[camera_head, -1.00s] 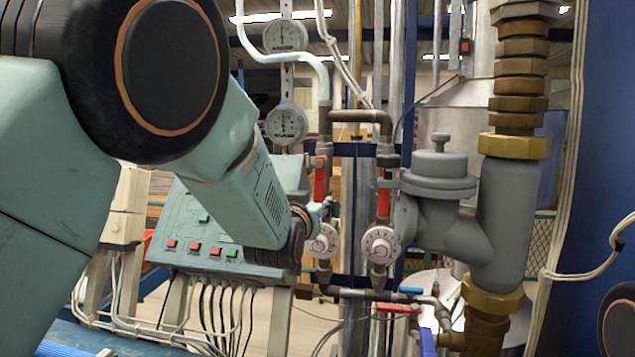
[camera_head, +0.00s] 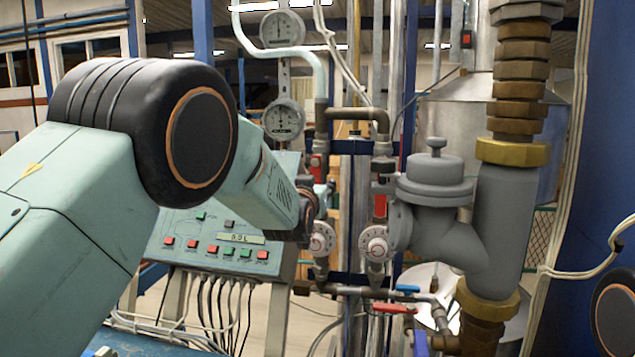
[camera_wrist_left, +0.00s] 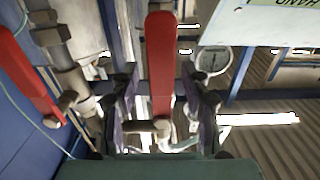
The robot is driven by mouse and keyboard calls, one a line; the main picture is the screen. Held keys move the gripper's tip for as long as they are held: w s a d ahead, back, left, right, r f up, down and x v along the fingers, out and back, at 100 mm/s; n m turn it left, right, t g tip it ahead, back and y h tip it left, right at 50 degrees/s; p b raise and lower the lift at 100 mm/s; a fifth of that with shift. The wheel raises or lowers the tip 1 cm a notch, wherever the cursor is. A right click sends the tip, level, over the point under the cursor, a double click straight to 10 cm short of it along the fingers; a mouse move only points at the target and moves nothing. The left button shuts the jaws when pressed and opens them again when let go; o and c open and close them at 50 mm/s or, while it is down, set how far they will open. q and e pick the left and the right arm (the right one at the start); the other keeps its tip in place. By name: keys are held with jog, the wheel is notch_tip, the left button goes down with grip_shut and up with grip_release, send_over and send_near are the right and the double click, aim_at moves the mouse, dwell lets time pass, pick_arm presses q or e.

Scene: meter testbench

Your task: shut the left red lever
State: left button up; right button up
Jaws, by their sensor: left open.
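The left red lever (camera_head: 318,166) shows as a small red piece on the left vertical pipe in the head view; my gripper hides part of it. In the left wrist view the red lever (camera_wrist_left: 160,62) stands upright in the picture, its pivot end low between the fingers. My left gripper (camera_head: 320,200) is at this lever. In the wrist view the left gripper (camera_wrist_left: 160,105) is open, one finger on each side of the lever, with small gaps visible. The right red lever (camera_head: 380,206) is on the neighbouring pipe and also shows at the left of the wrist view (camera_wrist_left: 28,75).
White round dials (camera_head: 376,244) sit below the levers. Two pressure gauges (camera_head: 283,120) hang above left. A green control panel (camera_head: 215,240) stands behind my left arm. A grey meter body (camera_head: 436,180) is close on the right. Red and blue small handles (camera_head: 394,308) lie lower.

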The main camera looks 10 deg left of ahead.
pick_arm(q)
jog(key=shift+a+r, duration=0.2)
jog(key=shift+a, duration=0.1)
jog(key=shift+d, duration=0.2)
jog(key=shift+w+d+f, duration=0.15)
jog(key=shift+w, duration=0.1)
jog(key=c, duration=0.3)
jog(key=shift+a, duration=0.2)
jog(key=c, duration=0.4)
jog(key=shift+d, duration=0.1)
grip_shut()
